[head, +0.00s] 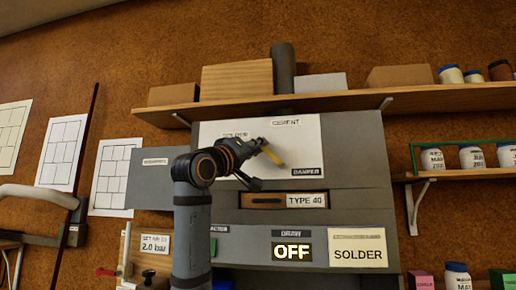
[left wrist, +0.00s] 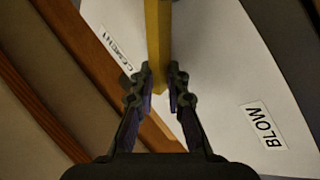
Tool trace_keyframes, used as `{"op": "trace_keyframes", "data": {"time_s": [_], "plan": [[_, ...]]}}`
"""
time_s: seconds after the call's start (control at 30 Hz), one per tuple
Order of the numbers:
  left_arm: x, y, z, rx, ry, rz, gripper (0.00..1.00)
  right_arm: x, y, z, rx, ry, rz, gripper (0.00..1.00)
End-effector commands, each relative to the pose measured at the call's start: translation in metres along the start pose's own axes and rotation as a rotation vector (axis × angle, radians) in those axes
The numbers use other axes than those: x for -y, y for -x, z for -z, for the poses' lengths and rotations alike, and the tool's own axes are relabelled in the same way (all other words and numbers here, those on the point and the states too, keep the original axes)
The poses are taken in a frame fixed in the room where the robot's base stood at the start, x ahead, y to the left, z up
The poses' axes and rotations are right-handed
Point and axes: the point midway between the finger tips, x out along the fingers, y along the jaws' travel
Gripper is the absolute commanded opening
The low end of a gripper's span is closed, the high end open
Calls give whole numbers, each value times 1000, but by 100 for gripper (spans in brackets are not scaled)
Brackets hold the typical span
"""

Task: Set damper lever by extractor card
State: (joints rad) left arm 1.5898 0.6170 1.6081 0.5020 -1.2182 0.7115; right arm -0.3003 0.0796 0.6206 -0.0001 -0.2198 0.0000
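The damper panel (head: 306,155) is a white plate marked DAMPER, with a CEMENT label at its top and a blurred label at upper left. In the left wrist view the plate (left wrist: 215,60) shows CEMENT and BLOW labels. The yellow damper lever (head: 273,157) slants down to the right from my gripper. My left gripper (head: 263,145) is at its upper-left end. In the left wrist view the fingers (left wrist: 159,85) close on both sides of the lever (left wrist: 158,40). The card (head: 358,248) at lower right reads SOLDER. My right gripper is out of view.
A shelf (head: 350,101) with boxes and a dark pipe (head: 284,68) runs above the panel. Below are a TYPE 40 drawer (head: 267,201) and an OFF display (head: 292,252). Jars stand on a shelf at right. A 2.0 bar sign (head: 155,244) is at lower left.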

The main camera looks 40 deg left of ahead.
Motion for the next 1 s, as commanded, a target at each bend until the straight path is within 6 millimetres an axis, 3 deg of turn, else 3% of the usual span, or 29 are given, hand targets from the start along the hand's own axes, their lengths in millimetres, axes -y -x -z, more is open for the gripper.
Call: {"op": "trace_keyframes", "data": {"time_s": [0.1, 0.47, 0.8, 1.0], "plan": [[0, 0, 0, 1, 0, 1, 24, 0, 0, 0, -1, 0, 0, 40], [1, 9, 1, -3, -2, 1, 24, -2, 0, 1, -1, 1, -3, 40], [2, 88, 1, -4, -10, 6, 24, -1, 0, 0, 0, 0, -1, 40], [2, 112, 2, -4, -4, 3, 24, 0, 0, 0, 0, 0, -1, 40]]}}
